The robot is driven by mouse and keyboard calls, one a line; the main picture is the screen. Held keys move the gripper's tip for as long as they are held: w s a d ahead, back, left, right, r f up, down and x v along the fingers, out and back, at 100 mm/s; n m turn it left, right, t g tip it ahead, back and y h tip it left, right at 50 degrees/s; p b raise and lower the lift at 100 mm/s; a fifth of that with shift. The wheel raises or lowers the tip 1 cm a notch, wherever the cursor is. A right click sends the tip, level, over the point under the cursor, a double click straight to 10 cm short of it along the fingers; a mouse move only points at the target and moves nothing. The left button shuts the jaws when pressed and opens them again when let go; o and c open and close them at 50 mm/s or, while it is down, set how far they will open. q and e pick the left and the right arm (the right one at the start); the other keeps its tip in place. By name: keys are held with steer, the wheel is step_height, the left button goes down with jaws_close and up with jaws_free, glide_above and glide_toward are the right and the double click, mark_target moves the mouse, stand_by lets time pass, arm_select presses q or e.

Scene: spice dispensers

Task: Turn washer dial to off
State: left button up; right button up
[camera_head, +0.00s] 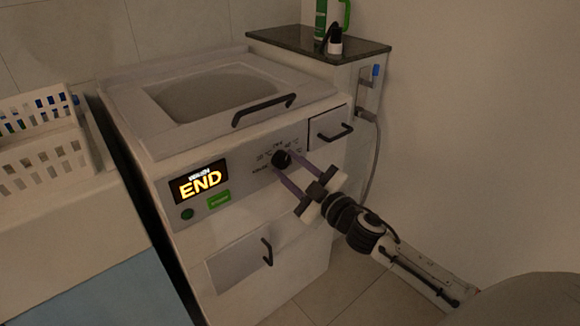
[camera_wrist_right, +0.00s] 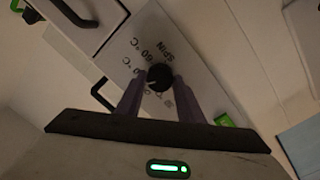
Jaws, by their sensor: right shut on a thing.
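The washer (camera_head: 240,235) is a white top-loader with a grey front panel. Its black round dial (camera_head: 282,159) sits in the middle of the panel, ringed by printed labels. The dial also shows in the right wrist view (camera_wrist_right: 160,77), with a light pointer mark and labels such as SPIN and 60 °C around it. My right gripper (camera_head: 290,167) reaches in from the lower right, its two purple fingers shut on the dial, one on each side. The lit display (camera_head: 200,181) reads END in yellow. My left gripper is not in view.
A drawer with a black handle (camera_head: 335,132) is right of the dial. A white basket (camera_head: 40,150) stands at left. A dark shelf (camera_head: 318,46) with bottles is behind. The floor at lower right is clear.

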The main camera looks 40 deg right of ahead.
steer(key=shift+n, duration=2.4)
steer(key=o, duration=1.1)
steer(key=shift+c, duration=0.2)
steer(key=shift+s, duration=0.15)
steer(key=s, duration=1)
steer(key=shift+d+f, duration=0.25)
